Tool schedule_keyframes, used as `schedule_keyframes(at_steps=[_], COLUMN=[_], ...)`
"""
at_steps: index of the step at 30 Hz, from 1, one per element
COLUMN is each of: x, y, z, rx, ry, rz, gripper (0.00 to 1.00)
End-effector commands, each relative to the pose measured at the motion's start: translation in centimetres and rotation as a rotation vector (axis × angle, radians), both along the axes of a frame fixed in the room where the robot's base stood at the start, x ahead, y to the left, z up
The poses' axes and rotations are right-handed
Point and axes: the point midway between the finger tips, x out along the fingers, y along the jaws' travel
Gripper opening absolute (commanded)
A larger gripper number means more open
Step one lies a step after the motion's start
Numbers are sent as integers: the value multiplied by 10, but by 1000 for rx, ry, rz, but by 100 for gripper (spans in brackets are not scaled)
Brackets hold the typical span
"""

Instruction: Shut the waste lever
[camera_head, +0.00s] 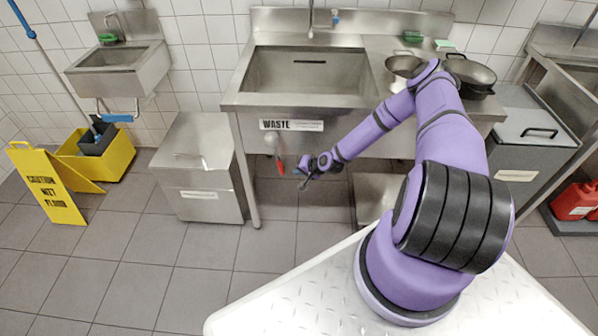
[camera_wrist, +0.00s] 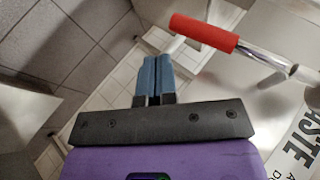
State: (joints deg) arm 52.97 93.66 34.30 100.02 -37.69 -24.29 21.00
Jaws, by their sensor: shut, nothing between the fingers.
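The waste lever has a red grip (camera_head: 280,167) on a metal rod and hangs down, slightly slanted, under the WASTE label (camera_head: 291,125) on the sink front. In the wrist view the red grip (camera_wrist: 204,32) lies at the upper right, with its bright rod running right. My gripper (camera_head: 303,184) is just right of and slightly below the red grip in the head view. In the wrist view the blue fingers of my gripper (camera_wrist: 157,64) are together and empty. Their tips appear apart from the grip, though the depth gap is hard to judge.
The steel sink (camera_head: 240,98) stands above the lever, with its leg at left. A steel box (camera_head: 200,165) stands left of it. A yellow wet-floor sign (camera_head: 46,185) and yellow bucket (camera_head: 118,158) are farther left. Tiled floor in front is clear.

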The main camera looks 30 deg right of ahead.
Motion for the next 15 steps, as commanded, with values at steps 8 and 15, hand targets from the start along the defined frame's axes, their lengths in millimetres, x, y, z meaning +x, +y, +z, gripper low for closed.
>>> schedule_keyframes(at_steps=[8,15], x=[-30,-62], y=[-24,-45], z=[6,12], rx=[0,0], ry=[1,1], rz=[-5,-5], gripper=[0,0])
